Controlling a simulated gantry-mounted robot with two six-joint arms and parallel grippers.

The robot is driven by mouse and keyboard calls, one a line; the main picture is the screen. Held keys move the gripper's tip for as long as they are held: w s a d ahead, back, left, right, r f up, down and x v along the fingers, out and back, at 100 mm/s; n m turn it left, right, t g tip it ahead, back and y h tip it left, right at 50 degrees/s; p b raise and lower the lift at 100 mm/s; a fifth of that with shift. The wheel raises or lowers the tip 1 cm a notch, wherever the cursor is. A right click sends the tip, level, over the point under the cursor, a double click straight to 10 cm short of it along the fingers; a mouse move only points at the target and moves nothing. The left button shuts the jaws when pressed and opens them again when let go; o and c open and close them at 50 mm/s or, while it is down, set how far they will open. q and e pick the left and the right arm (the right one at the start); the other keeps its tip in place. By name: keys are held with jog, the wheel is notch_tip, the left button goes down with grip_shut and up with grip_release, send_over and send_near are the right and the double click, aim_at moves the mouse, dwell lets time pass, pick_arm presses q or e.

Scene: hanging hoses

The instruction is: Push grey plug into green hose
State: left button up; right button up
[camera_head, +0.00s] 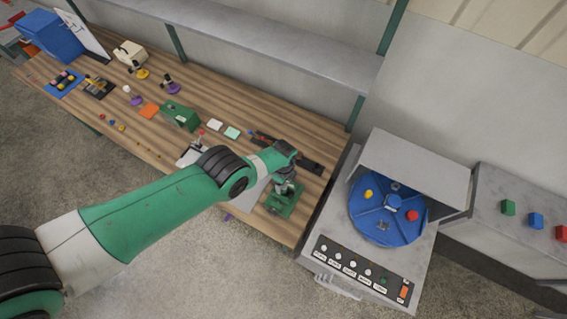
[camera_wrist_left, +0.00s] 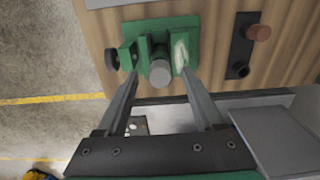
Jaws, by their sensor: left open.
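My left arm reaches over the wooden bench, and its left gripper (camera_head: 287,187) points down at a green vise-like fixture (camera_head: 282,205) near the bench's right end. In the left wrist view the fixture (camera_wrist_left: 183,24) has two upright jaws. A short grey cylinder (camera_wrist_left: 160,73), which may be the grey plug, stands between those jaws. My left gripper (camera_wrist_left: 158,76) is open, with one finger on each side of the cylinder and visible gaps to it. I cannot make out a green hose in either view. My right gripper is not in view.
A dark bracket with a brown knob (camera_wrist_left: 258,32) stands right of the fixture. A grey machine with a blue rotor (camera_head: 375,222) stands beyond the bench's right edge. A green box (camera_head: 180,115) and several small items occupy the bench (camera_head: 100,118). A shelf (camera_head: 270,48) runs behind.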

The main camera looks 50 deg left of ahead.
pick_arm(q)
jog(key=shift+r, duration=0.1)
notch_tip(320, 180, up, 8)
jog(key=p, duration=0.7)
jog(key=shift+f+p, duration=0.25)
jog(key=shift+p, duration=0.1)
jog(key=shift+f, duration=0.1)
jog(key=shift+d, duration=0.1)
